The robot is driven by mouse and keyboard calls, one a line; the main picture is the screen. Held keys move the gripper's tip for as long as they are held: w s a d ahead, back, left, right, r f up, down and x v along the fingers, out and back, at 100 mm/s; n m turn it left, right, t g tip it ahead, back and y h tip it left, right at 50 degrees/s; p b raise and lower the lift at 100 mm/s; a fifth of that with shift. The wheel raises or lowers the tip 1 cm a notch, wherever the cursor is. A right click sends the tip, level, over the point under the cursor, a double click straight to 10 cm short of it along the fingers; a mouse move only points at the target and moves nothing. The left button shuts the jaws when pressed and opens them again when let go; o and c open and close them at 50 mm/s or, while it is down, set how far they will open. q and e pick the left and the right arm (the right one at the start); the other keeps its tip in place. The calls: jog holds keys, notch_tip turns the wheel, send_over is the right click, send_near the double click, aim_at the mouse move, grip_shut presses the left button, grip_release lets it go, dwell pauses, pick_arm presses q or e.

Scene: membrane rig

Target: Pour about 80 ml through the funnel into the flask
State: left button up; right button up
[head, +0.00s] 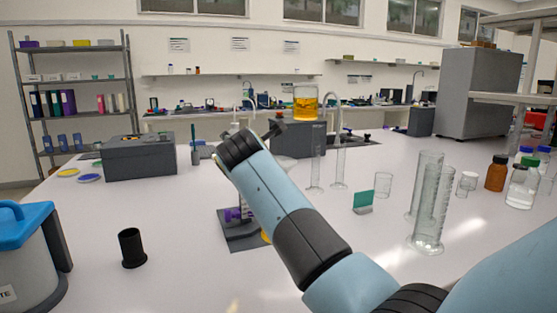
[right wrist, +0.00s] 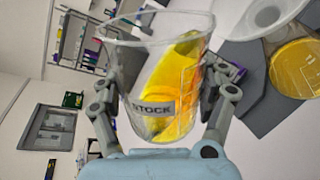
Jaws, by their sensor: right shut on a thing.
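A clear beaker marked STOCK (right wrist: 150,108) holds yellow-orange liquid. It also shows in the head view (head: 305,103), raised above the bench. My right gripper (right wrist: 168,100) is shut around its sides. In the wrist view the liquid lies along the beaker's right side, so it looks tilted; I see no stream leaving it. A pale funnel (right wrist: 268,14) is beside the beaker's rim at upper right. Below it is a round vessel with yellow contents (right wrist: 298,66), apparently the flask. In the head view my right arm hides most of this rig, leaving a yellow edge (head: 266,237). My left gripper is out of view.
A dark base plate (head: 245,243) lies under the rig. A black cup (head: 131,248) and a blue-lidded container (head: 22,245) are at left.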

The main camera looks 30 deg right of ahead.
jog(key=shift+d+r+m+y+p, duration=0.15)
jog(key=shift+r+m+y+p, duration=0.2)
jog(key=shift+r+m, duration=0.1)
jog(key=shift+s+d, duration=0.25)
jog(key=shift+d, duration=0.45)
dwell(0.6)
jog(key=shift+d+r+m+y+p, duration=0.2)
jog(key=shift+r+m+y+p, duration=0.15)
jog(key=shift+r+m+p, duration=0.25)
dwell(3.2)
jog(key=shift+f, duration=0.1)
jog(key=f+n+b, duration=0.1)
jog(key=f+n+h+b, duration=0.1)
jog(key=b, duration=0.1)
jog(key=shift+a+f, duration=0.3)
jog(key=shift+f, duration=0.1)
jog(key=shift+w+r+n+h, duration=0.1)
jog(key=shift+n+h, duration=0.2)
jog(key=shift+n, duration=0.05)
jog(key=shift+a+f+n+h+b, duration=0.1)
jog(key=shift+f+n+h+b, duration=0.2)
jog(key=shift+f+n+b, duration=0.3)
jog(key=shift+a, duration=0.1)
jog(key=shift+n, duration=0.3)
dwell(0.3)
